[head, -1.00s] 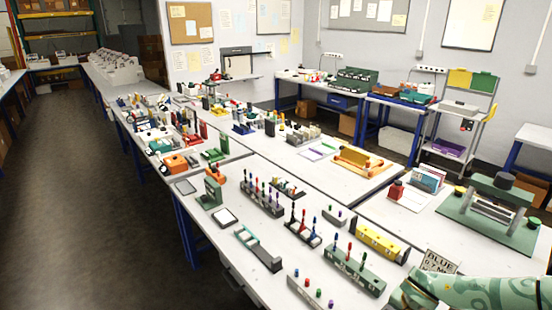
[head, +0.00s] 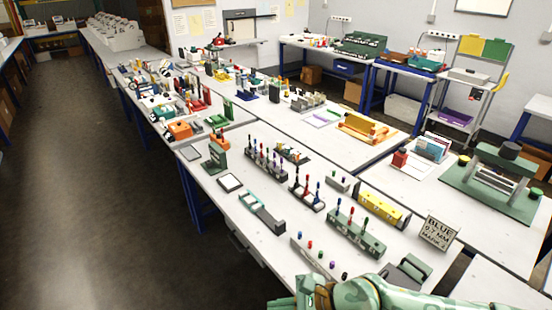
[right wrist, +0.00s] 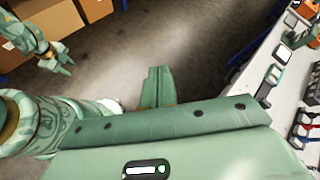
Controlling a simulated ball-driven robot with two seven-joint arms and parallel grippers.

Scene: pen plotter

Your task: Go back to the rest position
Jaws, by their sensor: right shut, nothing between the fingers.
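My right arm, green with a leafy pattern, comes in at the bottom right of the head view. Its gripper (head: 284,301) is partly cut off by the lower edge, close to the bench's near side. In the right wrist view the right gripper's fingers (right wrist: 158,86) are together and empty, over the dark floor beside the bench. My left gripper (right wrist: 60,60) shows at the upper left of the right wrist view, over the floor and small; its finger gap is unclear. The left arm is not in the head view.
The white bench (head: 215,212) carries pen holders (head: 356,234), a yellow block (head: 383,208), a sign reading BLUE 0.7 MM MARK 2 (head: 439,232) and a green plotter-like device (head: 495,185). Cardboard boxes (right wrist: 42,22) stand beyond my left gripper. The floor (head: 90,200) at left is clear.

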